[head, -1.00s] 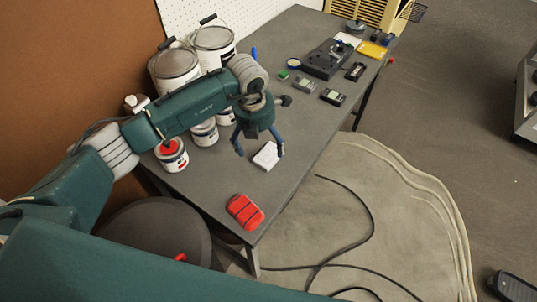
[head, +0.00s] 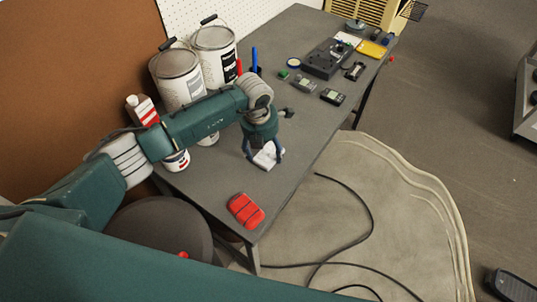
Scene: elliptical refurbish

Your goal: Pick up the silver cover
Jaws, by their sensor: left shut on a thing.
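A small pale, silvery-white block (head: 267,154), which looks to be the silver cover, is on the grey table between the fingers of my left gripper. My left gripper (head: 264,158) points down and is shut on it, with one finger at each side. The hand hides part of its far side. I cannot tell whether it touches the tabletop. My right gripper is not in view.
A red case (head: 245,210) lies near the table's front corner. Paint cans (head: 178,75) and a red-striped bottle (head: 142,110) stand behind my arm. Small devices and a dark box (head: 327,60) lie farther back. The tabletop (head: 212,180) left of the case is bare.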

